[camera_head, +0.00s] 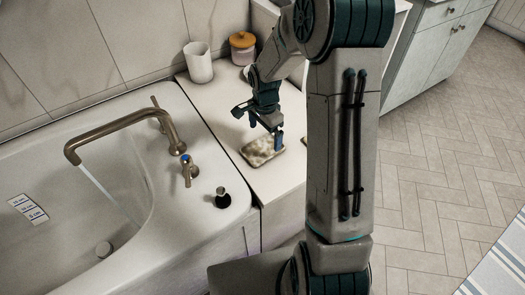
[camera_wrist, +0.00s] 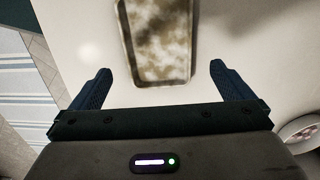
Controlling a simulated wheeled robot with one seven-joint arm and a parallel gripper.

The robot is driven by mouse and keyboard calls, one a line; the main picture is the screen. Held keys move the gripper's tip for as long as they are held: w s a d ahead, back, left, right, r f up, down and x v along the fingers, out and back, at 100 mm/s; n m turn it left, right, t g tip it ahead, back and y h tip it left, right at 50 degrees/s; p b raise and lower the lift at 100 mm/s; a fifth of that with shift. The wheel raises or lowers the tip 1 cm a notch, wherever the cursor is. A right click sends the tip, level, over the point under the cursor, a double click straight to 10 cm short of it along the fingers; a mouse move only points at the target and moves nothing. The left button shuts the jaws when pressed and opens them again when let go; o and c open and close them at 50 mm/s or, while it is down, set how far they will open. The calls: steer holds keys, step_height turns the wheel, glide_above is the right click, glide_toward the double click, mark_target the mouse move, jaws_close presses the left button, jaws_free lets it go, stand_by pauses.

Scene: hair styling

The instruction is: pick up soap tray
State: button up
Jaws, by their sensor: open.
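The soap tray (camera_head: 262,151) is a small rounded rectangle with a mottled brown and cream surface. It lies flat on the white ledge beside the bathtub. In the wrist view the soap tray (camera_wrist: 157,42) is at the top centre, running off the top edge. My gripper (camera_head: 262,126) is just above the tray in the head view. In the wrist view my gripper (camera_wrist: 159,80) is open and empty, its two fingers apart on either side of the tray's near end. The tray appears ahead of and between the fingers; I cannot tell the exact height gap.
The bathtub (camera_head: 140,240) with a bronze faucet (camera_head: 120,130) running water is on the left.

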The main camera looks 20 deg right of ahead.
mark_target(265, 149)
step_height(265, 149, down, 5)
steer(key=shift+s+f+b, duration=0.1)
steer(key=shift+b, duration=0.6)
steer(key=c, duration=0.9)
steer(key=shift+r, duration=0.2)
